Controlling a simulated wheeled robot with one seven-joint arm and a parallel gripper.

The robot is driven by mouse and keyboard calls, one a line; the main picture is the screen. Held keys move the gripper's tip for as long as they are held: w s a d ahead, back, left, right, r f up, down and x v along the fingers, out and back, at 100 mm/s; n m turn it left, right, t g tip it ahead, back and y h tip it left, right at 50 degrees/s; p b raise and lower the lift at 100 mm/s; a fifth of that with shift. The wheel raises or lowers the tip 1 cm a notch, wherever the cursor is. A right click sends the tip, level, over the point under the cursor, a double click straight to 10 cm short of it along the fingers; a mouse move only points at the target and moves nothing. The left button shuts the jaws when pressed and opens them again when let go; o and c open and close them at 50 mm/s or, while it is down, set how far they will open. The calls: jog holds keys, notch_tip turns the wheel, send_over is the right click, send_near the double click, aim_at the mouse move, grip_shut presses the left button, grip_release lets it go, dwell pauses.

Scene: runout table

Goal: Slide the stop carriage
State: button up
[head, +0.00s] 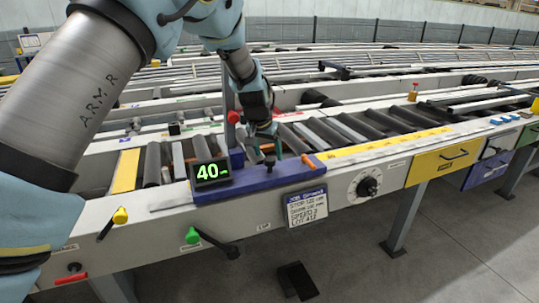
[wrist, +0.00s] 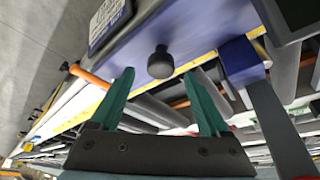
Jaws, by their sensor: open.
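The stop carriage (head: 265,178) is a long blue block on the front rail of the runout table in the head view. It carries a display (head: 211,172) reading 40 in green and an orange piece (head: 308,161) at its right end. In the wrist view the blue carriage (wrist: 190,30) fills the upper middle, with a round black knob (wrist: 160,62) on it. My gripper (wrist: 160,76) is open, its two green fingers on either side of the knob in the picture; I cannot tell whether they touch it. In the head view my gripper (head: 268,148) is just above the carriage, partly hidden by my arm.
A yellow scale (head: 385,145) runs along the rail to the right. Rollers (head: 335,128) lie behind the rail. A black pedal (head: 297,280) is on the floor.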

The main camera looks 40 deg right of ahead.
aim_at(269, 159)
jog(key=shift+x, duration=1.55)
jog(key=shift+a, duration=0.1)
grip_shut()
